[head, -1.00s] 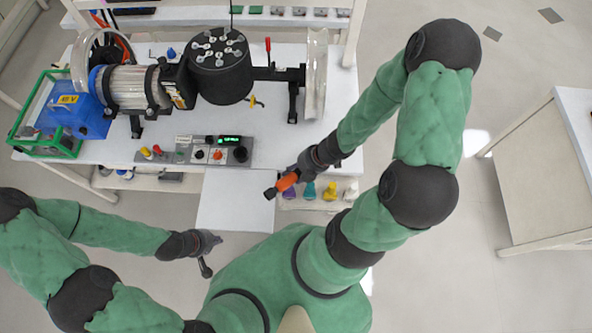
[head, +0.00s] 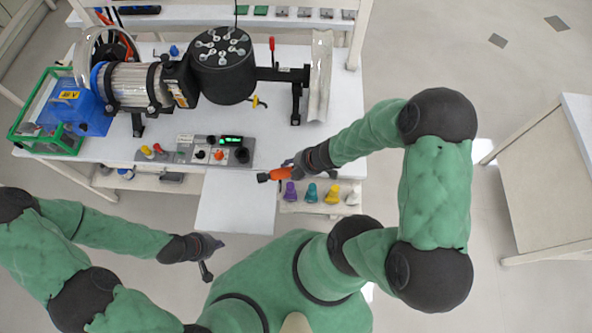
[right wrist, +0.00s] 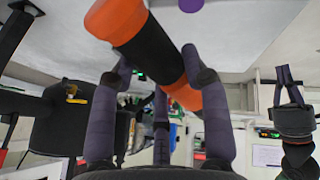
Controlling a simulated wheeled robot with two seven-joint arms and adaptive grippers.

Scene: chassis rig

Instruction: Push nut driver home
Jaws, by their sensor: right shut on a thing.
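An orange-and-black cylindrical tool (head: 279,174) is held by my right gripper (head: 290,169) over the front of the workbench. I cannot tell for certain that it is the nut driver. In the right wrist view the tool (right wrist: 150,50) lies slantwise between the fingers of the right gripper (right wrist: 160,65). Its lower part is partly hidden by them.
A rack (head: 318,206) with purple, teal, yellow and pale tools sits just below my right gripper. A control panel (head: 205,151) with a green display lies left of it. The white board (head: 236,202) is bare. A motor (head: 132,86) and black drum (head: 222,78) stand behind.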

